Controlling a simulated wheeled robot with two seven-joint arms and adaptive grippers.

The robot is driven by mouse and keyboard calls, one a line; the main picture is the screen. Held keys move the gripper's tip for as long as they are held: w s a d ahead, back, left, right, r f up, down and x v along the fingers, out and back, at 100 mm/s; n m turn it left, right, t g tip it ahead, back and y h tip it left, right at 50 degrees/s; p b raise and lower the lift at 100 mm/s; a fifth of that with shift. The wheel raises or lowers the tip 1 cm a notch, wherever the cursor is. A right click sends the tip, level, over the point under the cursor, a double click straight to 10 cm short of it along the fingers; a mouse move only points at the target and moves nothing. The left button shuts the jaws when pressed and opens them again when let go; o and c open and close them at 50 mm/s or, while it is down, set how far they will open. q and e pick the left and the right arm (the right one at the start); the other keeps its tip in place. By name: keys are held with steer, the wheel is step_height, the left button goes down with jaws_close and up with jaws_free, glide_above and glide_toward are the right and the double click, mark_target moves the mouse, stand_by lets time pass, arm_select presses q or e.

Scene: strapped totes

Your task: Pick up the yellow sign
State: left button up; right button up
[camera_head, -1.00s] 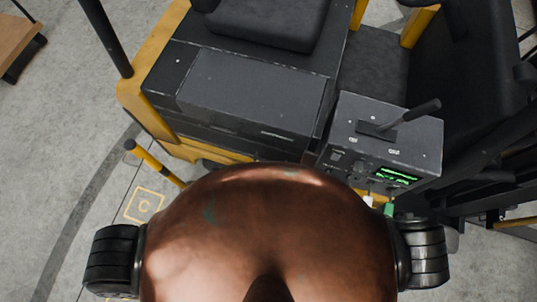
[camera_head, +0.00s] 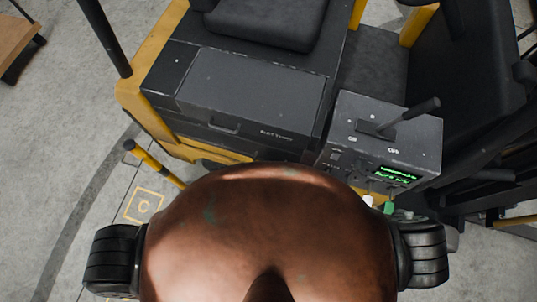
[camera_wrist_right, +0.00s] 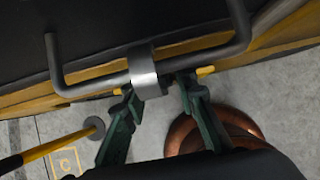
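I cannot make out a separate yellow sign to pick up. A yellow square marking with a letter C (camera_head: 144,205) lies flat on the floor at the left in the head view, and it also shows at the lower left of the right wrist view (camera_wrist_right: 66,162). My right gripper (camera_wrist_right: 157,88) has its two green fingers apart, below a dark bar handle (camera_wrist_right: 95,76) with a silver sleeve (camera_wrist_right: 143,72). I cannot tell whether the fingers touch the bar. Nothing is seen gripped. My left gripper is not in the head view.
A black and yellow vehicle (camera_head: 175,75) fills the space ahead, with a dark lettered box (camera_head: 250,85) and a control panel with a lever (camera_head: 385,130). Open grey floor lies left.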

jaws_close()
steer(key=shift+r, duration=0.15)
stand_by(0.6)
